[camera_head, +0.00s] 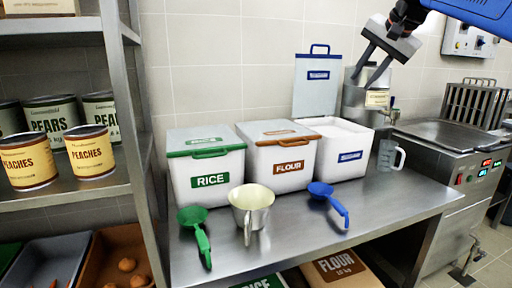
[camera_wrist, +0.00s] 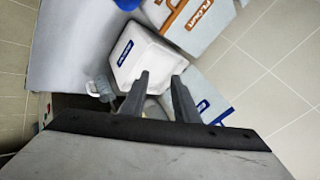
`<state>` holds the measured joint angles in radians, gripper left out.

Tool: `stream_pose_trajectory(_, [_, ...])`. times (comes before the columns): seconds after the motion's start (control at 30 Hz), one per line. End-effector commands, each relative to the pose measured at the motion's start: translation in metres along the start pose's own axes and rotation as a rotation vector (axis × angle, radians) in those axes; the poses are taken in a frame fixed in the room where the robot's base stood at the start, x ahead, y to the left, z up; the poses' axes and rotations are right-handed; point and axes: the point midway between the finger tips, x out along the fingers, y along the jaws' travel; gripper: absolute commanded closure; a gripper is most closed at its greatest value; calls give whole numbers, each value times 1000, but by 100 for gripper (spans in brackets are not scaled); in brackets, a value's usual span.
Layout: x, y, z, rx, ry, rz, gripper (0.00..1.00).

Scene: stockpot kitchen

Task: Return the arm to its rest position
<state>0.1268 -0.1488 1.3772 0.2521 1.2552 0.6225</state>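My gripper (camera_head: 376,66) is raised at the upper right in the head view, in front of the tiled wall and above the steel counter (camera_head: 300,225). Its two dark fingers are apart with nothing between them. In the wrist view, my gripper (camera_wrist: 160,92) shows both fingers spread, pointing toward the open white bin (camera_wrist: 150,58). The fingers appear well clear of the bin. My blue arm comes in from the top right corner of the head view.
The rice bin (camera_head: 208,182), flour bin (camera_head: 290,168) and open bin (camera_head: 342,155) line the counter, with a raised lid (camera_head: 316,88) behind. A clear jug (camera_head: 387,153) stands right; shelves (camera_head: 110,185) stand left.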

Motion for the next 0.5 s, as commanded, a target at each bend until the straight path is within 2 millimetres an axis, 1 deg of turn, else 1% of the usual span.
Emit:
stream_pose_trajectory(0.03, [2,15,19,-31,-6,15,72])
stream_pose_trajectory(0.27, [20,90,98,-197,-35,86,72])
stream_pose_trajectory(0.3, [24,104,112,-227,-41,97,72])
stream_pose_trajectory(0.37, [30,126,134,-273,-50,114,72])
stream_pose_trajectory(0.4, [35,141,149,-303,-58,126,72])
stream_pose_trajectory(0.47, [42,164,171,-350,-69,142,72])
stream_pose_trajectory(0.5, [46,180,186,-381,-76,153,72])
